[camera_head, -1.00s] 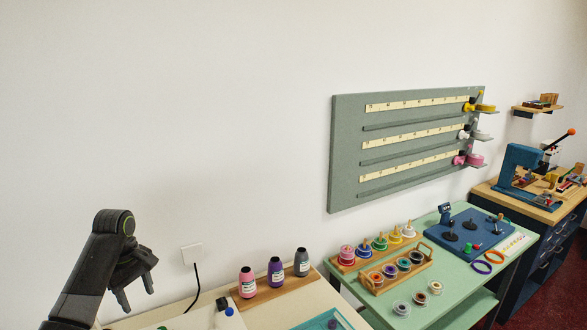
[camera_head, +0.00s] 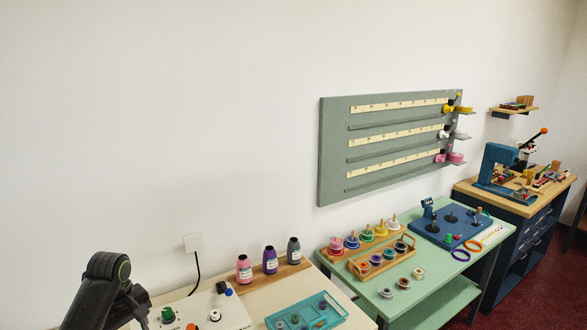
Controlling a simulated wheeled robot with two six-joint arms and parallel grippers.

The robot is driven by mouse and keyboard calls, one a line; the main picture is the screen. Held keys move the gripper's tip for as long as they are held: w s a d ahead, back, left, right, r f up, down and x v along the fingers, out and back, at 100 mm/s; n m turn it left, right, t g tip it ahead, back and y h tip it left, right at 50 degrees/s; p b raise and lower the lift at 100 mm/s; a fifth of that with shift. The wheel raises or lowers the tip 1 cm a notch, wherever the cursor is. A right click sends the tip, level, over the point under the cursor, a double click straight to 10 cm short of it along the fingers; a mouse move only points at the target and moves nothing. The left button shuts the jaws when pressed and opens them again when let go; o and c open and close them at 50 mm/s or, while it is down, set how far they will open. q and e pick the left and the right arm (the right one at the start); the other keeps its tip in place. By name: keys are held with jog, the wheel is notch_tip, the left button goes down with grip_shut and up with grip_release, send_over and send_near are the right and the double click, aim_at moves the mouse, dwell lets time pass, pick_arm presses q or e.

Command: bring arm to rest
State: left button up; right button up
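My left arm, dark grey, comes in at the lower left of the head view. Its wrist and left gripper (camera_head: 134,308) are low in the picture, close to the left end of the cream table (camera_head: 258,293). The fingers are partly cut off by the bottom edge, so their opening cannot be made out. I see nothing held in the visible part. My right gripper is out of view.
A white panel with knobs (camera_head: 230,312) lies just right of the gripper. Pink, purple and grey bottles (camera_head: 270,260) stand behind it. A teal tray (camera_head: 283,312) is nearby. A green table (camera_head: 417,268) stands further right. The wall above the arm is bare.

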pick_arm(q)
jog(key=s+d+f+m+t, duration=0.1)
jog(key=s+d+f+m, duration=0.15)
jog(key=s+f, duration=0.5)
jog(key=s+d+f+m, duration=0.2)
jog(key=s+f+m, duration=0.2)
jog(key=s, duration=0.6)
jog(key=s+d+r+m+t+y, duration=0.1)
jog(key=s+r+m, duration=0.1)
jog(key=s, duration=0.7)
jog(key=s+d+r+m+t, duration=0.1)
jog(key=s+d+r+m, duration=0.1)
jog(key=s, duration=0.7)
notch_tip(320, 180, down, 33)
jog(key=a+g+b, duration=0.1)
jog(key=a+b, duration=0.1)
jog(key=b, duration=0.5)
jog(key=s+d+f+g+b, duration=0.1)
jog(key=s+f+b, duration=0.3)
jog(key=s+f, duration=1.1)
notch_tip(320, 180, down, 4)
jog(key=shift+s+d+f, duration=0.15)
jog(key=shift+d+f, duration=0.05)
jog(key=shift+f, duration=0.05)
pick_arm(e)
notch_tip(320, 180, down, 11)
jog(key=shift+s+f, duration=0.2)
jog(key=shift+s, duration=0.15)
